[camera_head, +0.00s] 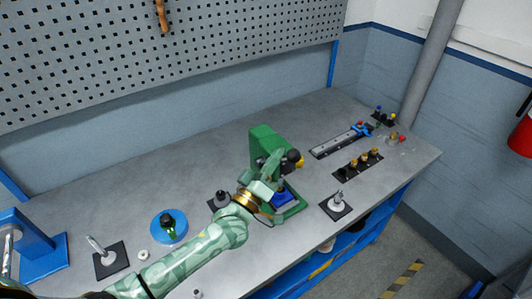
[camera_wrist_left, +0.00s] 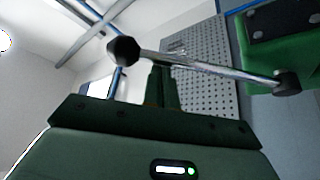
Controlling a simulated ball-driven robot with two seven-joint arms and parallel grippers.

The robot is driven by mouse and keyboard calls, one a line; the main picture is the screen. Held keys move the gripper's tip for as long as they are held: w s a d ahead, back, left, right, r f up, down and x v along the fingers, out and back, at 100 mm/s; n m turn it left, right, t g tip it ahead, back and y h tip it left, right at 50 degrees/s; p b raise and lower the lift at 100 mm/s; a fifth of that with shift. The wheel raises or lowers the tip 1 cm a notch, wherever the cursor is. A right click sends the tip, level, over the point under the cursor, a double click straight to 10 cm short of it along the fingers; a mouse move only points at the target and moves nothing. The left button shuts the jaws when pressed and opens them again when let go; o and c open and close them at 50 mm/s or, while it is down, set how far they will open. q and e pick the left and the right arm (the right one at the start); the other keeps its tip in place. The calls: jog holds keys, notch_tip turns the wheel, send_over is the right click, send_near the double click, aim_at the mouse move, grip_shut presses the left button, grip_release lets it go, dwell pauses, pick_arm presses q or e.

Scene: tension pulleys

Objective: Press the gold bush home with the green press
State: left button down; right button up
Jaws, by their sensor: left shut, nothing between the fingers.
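The green press (camera_head: 268,142) stands on the bench near the middle, with a blue block (camera_head: 285,196) on its green base. A round black knob (camera_head: 294,155) shows at its upper right, beside a gold-yellow part. My left gripper (camera_head: 277,163) is in front of the press, shut and empty. In the left wrist view the shut fingers (camera_wrist_left: 163,80) are close to the steel lever (camera_wrist_left: 210,65), which crosses over their tips; I cannot tell if they touch. The lever has a black ball at one end. The gold bush cannot be made out for certain; my arm hides part of the press.
Gold-topped pieces stand in a black rack (camera_head: 358,163) right of the press. A rail with a blue clamp (camera_head: 360,130) lies behind it. A grey fitting on a black pad (camera_head: 337,203) stands right, and a blue round dish (camera_head: 169,227) left. The bench's back left is clear.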

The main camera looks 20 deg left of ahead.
pick_arm(q)
jog(key=shift+d+f, duration=0.15)
